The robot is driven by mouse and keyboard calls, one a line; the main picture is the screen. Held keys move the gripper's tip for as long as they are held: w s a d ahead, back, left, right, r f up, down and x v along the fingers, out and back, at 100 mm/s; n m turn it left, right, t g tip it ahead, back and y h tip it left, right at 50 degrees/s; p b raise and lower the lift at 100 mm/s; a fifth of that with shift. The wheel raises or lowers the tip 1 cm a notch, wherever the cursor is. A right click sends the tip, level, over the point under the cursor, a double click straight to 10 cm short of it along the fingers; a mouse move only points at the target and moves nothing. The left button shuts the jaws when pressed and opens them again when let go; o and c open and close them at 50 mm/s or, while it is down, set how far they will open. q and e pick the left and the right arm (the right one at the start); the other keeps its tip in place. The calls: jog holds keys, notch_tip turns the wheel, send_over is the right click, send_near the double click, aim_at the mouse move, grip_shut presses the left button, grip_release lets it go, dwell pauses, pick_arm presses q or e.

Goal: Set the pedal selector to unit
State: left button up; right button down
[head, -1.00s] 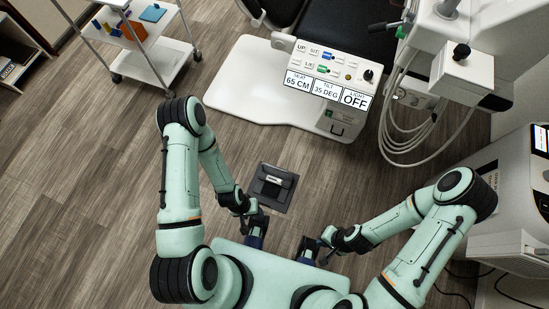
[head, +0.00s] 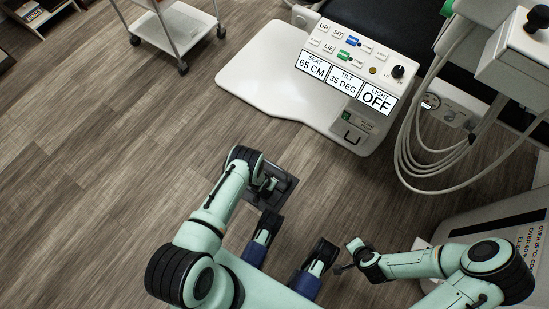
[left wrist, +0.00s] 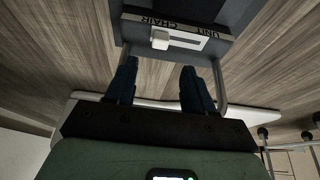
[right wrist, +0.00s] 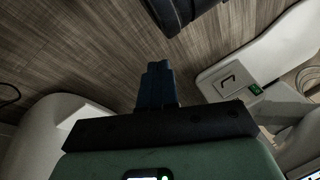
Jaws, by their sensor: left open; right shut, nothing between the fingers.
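The dark foot pedal (head: 287,189) lies on the floor in front of me in the head view, partly hidden by my left arm. In the left wrist view its top edge has a label strip (left wrist: 185,28) reading, upside down, CHAIR on the left and UNIT on the right. The white selector knob (left wrist: 160,39) is at the CHAIR side of its slot. My left gripper (left wrist: 160,85) is open and empty, its dark blue fingers apart below the knob, which lies between their lines. My right gripper (right wrist: 157,85) is shut and empty, away from the pedal.
A grey bar handle (left wrist: 221,85) loops from the pedal, near my left fingers. The white chair base (head: 270,75) and control panel (head: 350,62) stand beyond the pedal. Hoses (head: 405,165) hang at the right. A white cart (head: 175,28) stands at the back left. Floor left is clear.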

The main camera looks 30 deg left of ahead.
pick_arm(q)
jog(key=b+x, duration=0.3)
jog(key=x, duration=0.4)
jog(key=shift+f+b, duration=0.1)
jog(key=shift+b, duration=0.2)
jog(key=shift+w+f, duration=0.2)
jog(key=shift+f, duration=0.15)
pick_arm(e)
jog(key=s+d+f+g, duration=0.1)
jog(key=s+f+g, duration=0.2)
jog(key=s+f, duration=0.4)
jog(key=shift+s+d+f+m, duration=0.15)
jog(key=shift+s+f+m, duration=0.15)
jog(key=shift+s, duration=0.8)
pick_arm(q)
jog(key=shift+c, duration=0.3)
grip_shut()
jog(key=shift+s, duration=0.1)
